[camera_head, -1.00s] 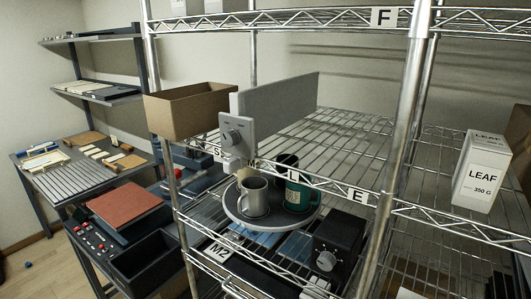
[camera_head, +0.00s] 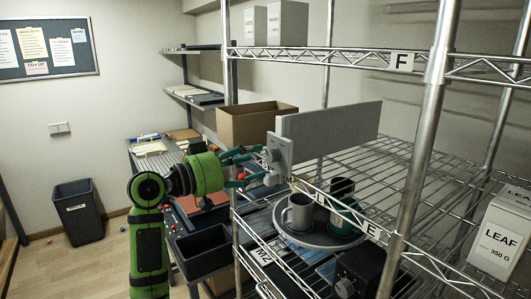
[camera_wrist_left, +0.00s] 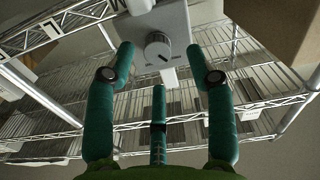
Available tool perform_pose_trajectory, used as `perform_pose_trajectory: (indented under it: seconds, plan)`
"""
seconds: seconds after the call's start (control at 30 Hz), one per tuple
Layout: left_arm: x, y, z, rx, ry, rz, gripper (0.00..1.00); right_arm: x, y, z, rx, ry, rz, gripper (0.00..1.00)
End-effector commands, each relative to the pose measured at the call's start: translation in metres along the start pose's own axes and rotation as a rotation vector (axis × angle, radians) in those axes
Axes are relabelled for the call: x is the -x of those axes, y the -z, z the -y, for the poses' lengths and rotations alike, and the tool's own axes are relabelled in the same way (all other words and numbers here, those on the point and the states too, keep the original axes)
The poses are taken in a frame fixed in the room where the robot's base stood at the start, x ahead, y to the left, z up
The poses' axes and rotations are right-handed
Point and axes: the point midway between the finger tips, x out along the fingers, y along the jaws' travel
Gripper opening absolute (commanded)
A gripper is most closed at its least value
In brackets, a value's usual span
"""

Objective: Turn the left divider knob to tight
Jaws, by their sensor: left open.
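The divider is a long grey panel (camera_head: 330,127) on the upper wire shelf, with a light grey plate (camera_head: 284,150) at its near left end. The round knob (camera_wrist_left: 158,47) shows on that plate in the wrist view, with a dark pointer line and small marks I cannot read. My left gripper (camera_head: 257,163), with teal fingers, is open and empty in front of the plate. In the wrist view my left gripper (camera_wrist_left: 160,53) has a fingertip on each side of the knob, with gaps on both sides. In the head view the knob is hard to make out.
A brown cardboard box (camera_head: 255,126) stands just behind and left of the plate. Below, a round tray (camera_head: 290,236) holds a grey mug (camera_head: 298,212) and a green mug (camera_head: 344,221). A shelf post (camera_head: 418,170) rises at right. A LEAF carton (camera_head: 497,240) stands further right.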

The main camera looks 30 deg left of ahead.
Motion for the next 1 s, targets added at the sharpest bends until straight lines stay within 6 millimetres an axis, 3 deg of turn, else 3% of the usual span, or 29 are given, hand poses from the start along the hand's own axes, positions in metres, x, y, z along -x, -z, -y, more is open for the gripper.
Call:
perform_pose_trajectory:
  seconds: [0.03, 0.23, 0.57, 0.7, 1.0]
  plan:
    - [-0.009, 0.005, -0.002, 0.004, -0.005, -0.001, 0.54, 0.01, 0.002, 0.005, -0.001, 0.006, -0.001, 0.4]
    - [-0.031, 0.002, -0.001, 0.002, -0.001, -0.001, 0.54, 0.02, 0.004, 0.009, -0.002, 0.012, -0.003, 0.4]
    - [-0.035, 0.0, 0.0, 0.0, 0.001, 0.0, 0.54, 0.02, 0.002, 0.0, 0.0, 0.0, 0.0, 0.4]
    - [-0.035, -0.001, 0.0, 0.0, 0.0, 0.001, 0.02, 0.02, 0.002, -0.001, -0.001, 0.0, 0.0, 0.4]
    - [-0.036, -0.003, 0.0, -0.01, 0.0, 0.005, 0.0, 0.017, 0.002, -0.001, -0.002, -0.001, 0.0, 0.4]
